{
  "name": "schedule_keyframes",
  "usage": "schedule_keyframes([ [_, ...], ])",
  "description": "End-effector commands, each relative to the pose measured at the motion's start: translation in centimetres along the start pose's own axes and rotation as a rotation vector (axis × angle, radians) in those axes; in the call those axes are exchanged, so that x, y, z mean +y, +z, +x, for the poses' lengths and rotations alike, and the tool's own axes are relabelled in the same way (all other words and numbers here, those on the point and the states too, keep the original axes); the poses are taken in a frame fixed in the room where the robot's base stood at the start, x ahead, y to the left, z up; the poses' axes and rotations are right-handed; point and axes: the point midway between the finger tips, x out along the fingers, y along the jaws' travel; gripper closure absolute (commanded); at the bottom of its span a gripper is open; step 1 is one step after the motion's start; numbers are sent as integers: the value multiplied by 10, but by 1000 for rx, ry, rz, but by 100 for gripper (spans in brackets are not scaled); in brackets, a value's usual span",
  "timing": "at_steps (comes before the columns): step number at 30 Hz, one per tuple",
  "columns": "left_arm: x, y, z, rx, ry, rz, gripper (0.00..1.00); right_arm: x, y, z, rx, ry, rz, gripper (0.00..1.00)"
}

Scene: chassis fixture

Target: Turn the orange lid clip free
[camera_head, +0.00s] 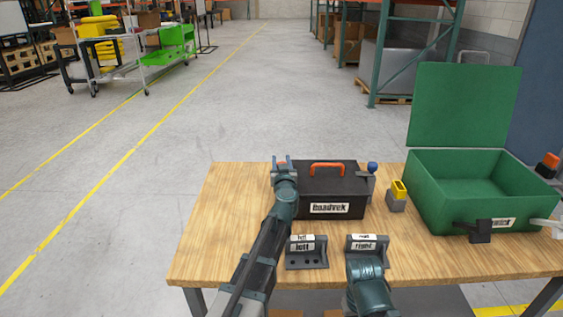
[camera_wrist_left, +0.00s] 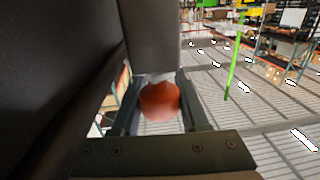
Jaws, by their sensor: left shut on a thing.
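A dark box (camera_head: 322,190) with an orange handle on its lid and a printed label stands on the wooden table. My left gripper (camera_head: 283,163) is at the box's left end, near the top edge. In the left wrist view, the orange clip (camera_wrist_left: 160,103) sits between the two fingers of my left gripper (camera_wrist_left: 158,112), which is shut on it. A grey piece (camera_wrist_left: 152,38) is just above the clip.
Two small grey holders marked left (camera_head: 306,260) and right (camera_head: 375,246) stand in front of the box. A blue knob (camera_head: 372,167) is at the box's right end. A yellow-topped block (camera_head: 398,190) and an open green case (camera_head: 470,205) stand farther right on the table (camera_head: 225,225).

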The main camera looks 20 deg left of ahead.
Motion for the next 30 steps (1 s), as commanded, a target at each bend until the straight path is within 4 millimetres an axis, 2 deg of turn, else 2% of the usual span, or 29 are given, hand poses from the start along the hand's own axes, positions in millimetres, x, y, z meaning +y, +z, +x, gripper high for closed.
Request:
schedule_keyframes([
  [4,0,0,0,0,0,0,100,0,0,0,0,0,0,50],
  [5,0,0,0,0,0,0,52,0,0,0,0,0,0,50],
  [9,0,0,0,0,1,0,27,0,0,0,0,0,0,50],
  [22,0,0,-6,0,1,0,26,0,0,0,0,0,0,50],
  [26,0,0,-20,0,1,0,26,0,0,0,0,0,0,50],
  [30,-1,0,-43,0,2,0,26,0,0,0,0,0,0,50],
])
